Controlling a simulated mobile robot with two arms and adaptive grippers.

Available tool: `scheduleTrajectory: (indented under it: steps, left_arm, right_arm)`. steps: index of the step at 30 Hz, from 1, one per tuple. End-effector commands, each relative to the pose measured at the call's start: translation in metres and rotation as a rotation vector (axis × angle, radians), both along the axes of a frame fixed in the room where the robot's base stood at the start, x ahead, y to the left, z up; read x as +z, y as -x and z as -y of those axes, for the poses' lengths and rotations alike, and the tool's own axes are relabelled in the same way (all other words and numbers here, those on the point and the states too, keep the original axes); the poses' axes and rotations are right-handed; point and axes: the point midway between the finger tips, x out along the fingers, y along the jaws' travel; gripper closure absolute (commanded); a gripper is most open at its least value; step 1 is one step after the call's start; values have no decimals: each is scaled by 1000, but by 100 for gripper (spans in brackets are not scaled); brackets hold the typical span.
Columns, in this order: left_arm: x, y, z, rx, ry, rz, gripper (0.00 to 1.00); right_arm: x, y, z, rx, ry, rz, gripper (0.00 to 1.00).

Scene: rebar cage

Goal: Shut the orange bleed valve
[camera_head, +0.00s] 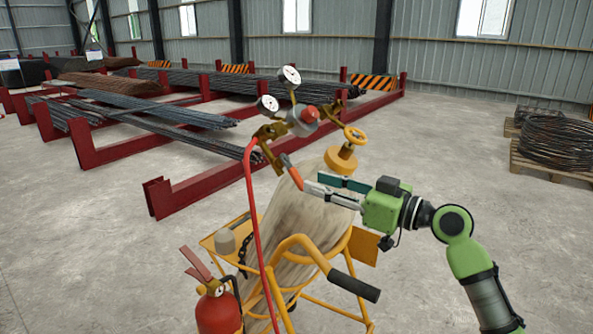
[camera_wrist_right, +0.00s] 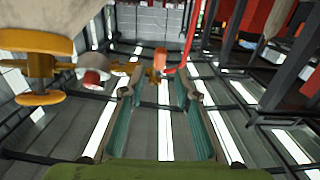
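The orange bleed valve appears to be the slim orange lever (camera_head: 291,172) below the regulator, just left of my right fingertips. An orange piece (camera_wrist_right: 161,59) shows beyond and between the fingertips in the right wrist view, beside the red hose; I cannot tell for sure that it is the same part. My right gripper (camera_head: 312,182) is open, with its fingers pointing left beside the cylinder top. The right wrist view shows its two teal fingers (camera_wrist_right: 158,88) spread, with nothing between them. Contact with the lever cannot be told. My left gripper is not in view.
The regulator has two white gauges (camera_head: 290,75) and a red knob (camera_head: 311,114). A yellow handwheel (camera_head: 355,135) stands close above my right gripper. The red hose (camera_head: 252,200) hangs left of the cylinder (camera_head: 305,225) on its yellow trolley (camera_head: 300,243).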

Motion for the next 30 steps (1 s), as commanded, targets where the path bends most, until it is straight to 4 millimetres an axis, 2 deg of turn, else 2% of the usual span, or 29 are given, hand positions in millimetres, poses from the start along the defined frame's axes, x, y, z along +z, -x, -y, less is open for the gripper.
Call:
scheduleTrajectory:
  steps: [3,9,15,23,27,30]
  left_arm:
    - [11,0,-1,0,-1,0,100]
    - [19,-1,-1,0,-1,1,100]
    - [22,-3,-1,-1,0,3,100]
    - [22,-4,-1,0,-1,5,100]
    - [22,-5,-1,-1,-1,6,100]
    - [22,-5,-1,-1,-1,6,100]
  right_arm:
    - [4,-15,-22,1,-3,-3,71]
    - [2,-33,-46,0,-2,-3,71]
    - [0,-40,-56,0,1,-1,71]
    - [-1,-41,-56,-1,1,-1,71]
    - [-1,-41,-56,-1,1,-1,100]
    - [-1,-41,-56,-1,1,-1,100]
